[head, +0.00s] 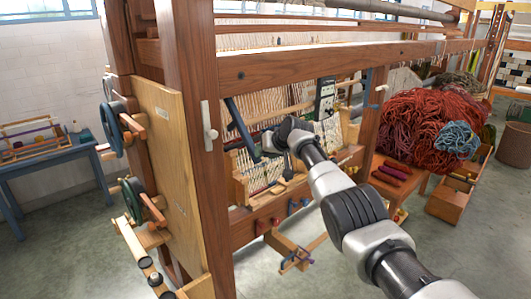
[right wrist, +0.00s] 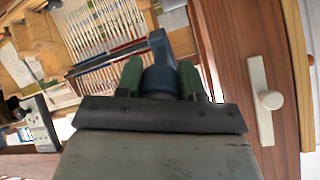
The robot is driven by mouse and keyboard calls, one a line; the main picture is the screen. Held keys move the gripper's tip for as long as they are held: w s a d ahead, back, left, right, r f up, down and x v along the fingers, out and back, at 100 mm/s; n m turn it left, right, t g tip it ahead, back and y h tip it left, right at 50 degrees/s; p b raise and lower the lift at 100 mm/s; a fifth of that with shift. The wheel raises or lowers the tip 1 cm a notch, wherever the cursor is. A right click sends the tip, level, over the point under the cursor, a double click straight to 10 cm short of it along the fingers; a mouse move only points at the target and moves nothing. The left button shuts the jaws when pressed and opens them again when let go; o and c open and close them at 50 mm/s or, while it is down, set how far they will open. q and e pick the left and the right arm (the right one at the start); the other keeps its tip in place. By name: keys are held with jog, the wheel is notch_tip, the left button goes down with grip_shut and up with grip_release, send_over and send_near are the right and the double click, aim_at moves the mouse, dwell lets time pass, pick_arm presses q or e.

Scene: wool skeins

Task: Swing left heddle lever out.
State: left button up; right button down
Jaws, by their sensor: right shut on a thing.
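The left heddle lever (head: 238,125) is a dark blue bar on the inner side of the loom's left front post. It hangs tilted, its lower end toward the right. My right gripper (head: 269,146) is at the lever's lower end. In the right wrist view the green finger pads of my right gripper (right wrist: 160,80) are shut on the dark blue lever (right wrist: 158,48), one pad on each side. My gripper body hides part of the lever there. A second blue lever (head: 367,88) hangs by the right post. My left gripper is not in view.
A pale handle (head: 209,126) sits on the left wooden post (head: 190,60), close beside the lever; it also shows in the right wrist view (right wrist: 262,100). Warp threads (head: 262,105) lie behind. Red wool skeins (head: 425,125) are heaped at right. Open floor (head: 325,270) lies in front.

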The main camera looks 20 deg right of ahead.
jog(key=c, duration=0.7)
grip_release()
jog(key=shift+r, duration=0.2)
jog(key=shift+d, duration=0.1)
jog(key=shift+s, duration=0.15)
jog(key=shift+s+d+r, duration=0.1)
jog(key=shift+s+r, duration=0.05)
jog(key=shift+r, duration=0.1)
jog(key=b+v, duration=0.4)
jog(key=v, duration=0.6)
